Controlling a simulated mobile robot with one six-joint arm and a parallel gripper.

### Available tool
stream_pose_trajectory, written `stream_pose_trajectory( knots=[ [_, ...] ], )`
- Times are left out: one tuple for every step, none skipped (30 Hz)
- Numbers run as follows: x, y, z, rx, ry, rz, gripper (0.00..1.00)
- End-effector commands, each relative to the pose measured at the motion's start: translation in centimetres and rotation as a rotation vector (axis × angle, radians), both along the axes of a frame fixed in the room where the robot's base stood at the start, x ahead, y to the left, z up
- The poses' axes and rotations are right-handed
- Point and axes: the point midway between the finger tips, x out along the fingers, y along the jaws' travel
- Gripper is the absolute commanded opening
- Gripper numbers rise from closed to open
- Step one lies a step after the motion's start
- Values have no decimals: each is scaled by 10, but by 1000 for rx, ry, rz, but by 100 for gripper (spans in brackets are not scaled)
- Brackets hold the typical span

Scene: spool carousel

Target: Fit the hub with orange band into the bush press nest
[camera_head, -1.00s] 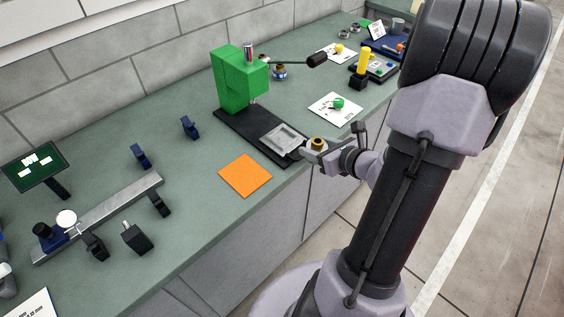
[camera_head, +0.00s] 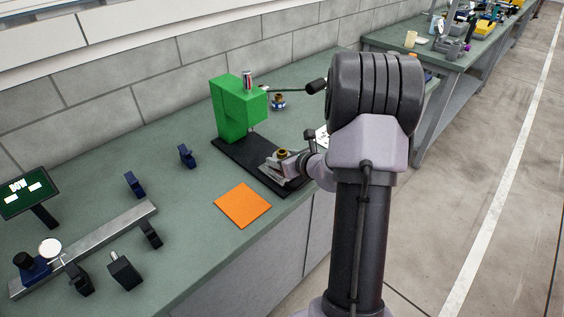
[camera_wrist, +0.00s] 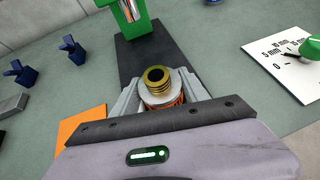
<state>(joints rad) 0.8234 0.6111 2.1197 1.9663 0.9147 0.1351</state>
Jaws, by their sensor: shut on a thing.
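The hub, with a brass threaded top (camera_wrist: 158,78) and an orange band low on its body, is held between the fingers of my gripper (camera_wrist: 158,92). In the head view the hub (camera_head: 283,152) shows as a small brass top in my gripper (camera_head: 281,160), over the front part of the bush press's black base (camera_head: 236,150). The green bush press (camera_head: 232,115) stands just behind it; in the wrist view it is the green frame (camera_wrist: 129,17) at the top. The grey nest plate is mostly hidden under my gripper, so I cannot tell whether the hub touches it.
An orange square mat (camera_head: 242,205) lies left of the base. A second hub with a blue band (camera_head: 278,101) stands behind the press, near its lever (camera_head: 316,86). A white card with a green knob (camera_wrist: 308,48) lies to the right. A rail fixture (camera_head: 95,240) stands left.

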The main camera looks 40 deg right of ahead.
Motion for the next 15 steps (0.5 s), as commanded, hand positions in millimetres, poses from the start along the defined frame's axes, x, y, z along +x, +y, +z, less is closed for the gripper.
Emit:
stream_pose_trajectory(
  knots=[
    [1, -1, -1, -1, -4, -1, 0],
    [1, -1, 0, -2, -4, 0, 0],
    [1, -1, 1, -2, -4, 0, 0],
    [1, -1, 1, -2, -4, 0, 0],
    [1, -1, 1, -2, -4, 0, 0],
    [0, -1, 1, -2, -4, 0, 0],
    [0, -1, 0, -2, -4, 0, 0],
    [0, -1, -1, -2, -4, 0, 0],
    [0, -1, -3, -2, -4, 0, 0],
    [0, -1, -3, -2, -4, 0, 0],
    [0, 0, -3, -1, -2, 0, 58],
    [0, 0, -3, -1, -2, 0, 66],
    [0, 0, -3, -1, -2, 0, 72],
    [0, 0, -3, -1, -2, 0, 74],
    [0, 0, -3, -1, -2, 0, 74]
  ],
)
